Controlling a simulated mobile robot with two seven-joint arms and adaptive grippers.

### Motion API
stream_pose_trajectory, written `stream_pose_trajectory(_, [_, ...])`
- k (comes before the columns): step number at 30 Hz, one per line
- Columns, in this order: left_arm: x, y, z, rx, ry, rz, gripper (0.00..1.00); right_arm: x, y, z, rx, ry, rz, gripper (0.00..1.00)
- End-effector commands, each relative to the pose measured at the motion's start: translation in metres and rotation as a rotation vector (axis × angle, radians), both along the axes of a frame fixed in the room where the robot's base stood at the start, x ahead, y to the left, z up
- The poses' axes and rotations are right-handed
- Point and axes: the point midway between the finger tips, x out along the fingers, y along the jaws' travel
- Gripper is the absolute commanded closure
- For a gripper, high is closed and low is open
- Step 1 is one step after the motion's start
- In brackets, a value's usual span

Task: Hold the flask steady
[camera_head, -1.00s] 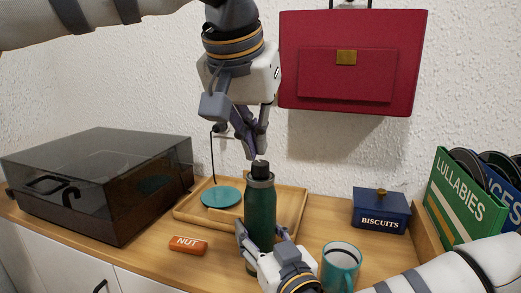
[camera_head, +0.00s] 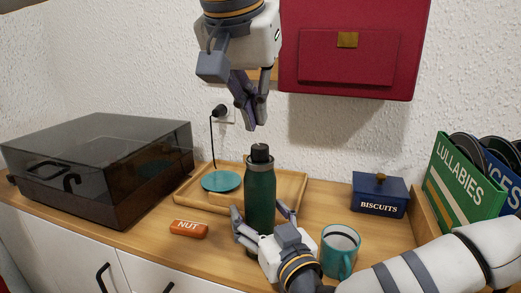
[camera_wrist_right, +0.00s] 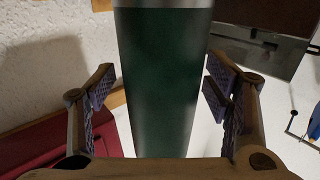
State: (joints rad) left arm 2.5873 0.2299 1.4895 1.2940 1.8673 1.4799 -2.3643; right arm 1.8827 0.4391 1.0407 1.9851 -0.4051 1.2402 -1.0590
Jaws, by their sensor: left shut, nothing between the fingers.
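The dark green flask (camera_head: 260,196) stands upright at the tray's front, with its black cap (camera_head: 260,152) on; my right gripper partly hides its base. My right gripper (camera_head: 264,219) has its fingers spread on either side of the flask's lower body. In the right wrist view the green flask body (camera_wrist_right: 160,85) fills the middle between the two finger pads of my right gripper (camera_wrist_right: 160,92), which look close to its sides but not clamped on it. My left gripper (camera_head: 252,127) is shut and empty, pointing down a little above the cap.
A wooden tray (camera_head: 292,185) with a teal disc (camera_head: 221,181) lies behind. An orange NUT bar (camera_head: 188,229) is front left, a teal mug (camera_head: 340,252) close right. A blue BISCUITS box (camera_head: 380,195), record crate (camera_head: 465,190) and dark-lidded turntable (camera_head: 100,170) stand around.

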Motion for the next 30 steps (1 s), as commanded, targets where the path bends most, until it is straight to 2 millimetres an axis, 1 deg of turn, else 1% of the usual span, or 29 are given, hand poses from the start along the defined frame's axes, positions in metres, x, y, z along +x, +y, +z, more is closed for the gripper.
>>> stream_pose_trajectory(5, [-0.001,0.000,0.004,0.000,-0.006,0.000,1.00,-0.002,0.000,0.001,-0.001,-0.001,0.001,0.29])
stream_pose_trajectory(15, [-0.012,0.000,0.037,0.000,-0.050,0.000,1.00,-0.025,-0.010,0.004,0.000,-0.005,0.001,0.29])
stream_pose_trajectory(27, [-0.026,0.000,0.070,0.000,-0.099,0.000,1.00,-0.050,-0.021,0.004,0.000,-0.005,0.001,0.29])
stream_pose_trajectory(30, [-0.028,0.000,0.074,0.000,-0.106,0.000,1.00,-0.054,-0.023,0.003,0.000,-0.004,0.001,0.29])
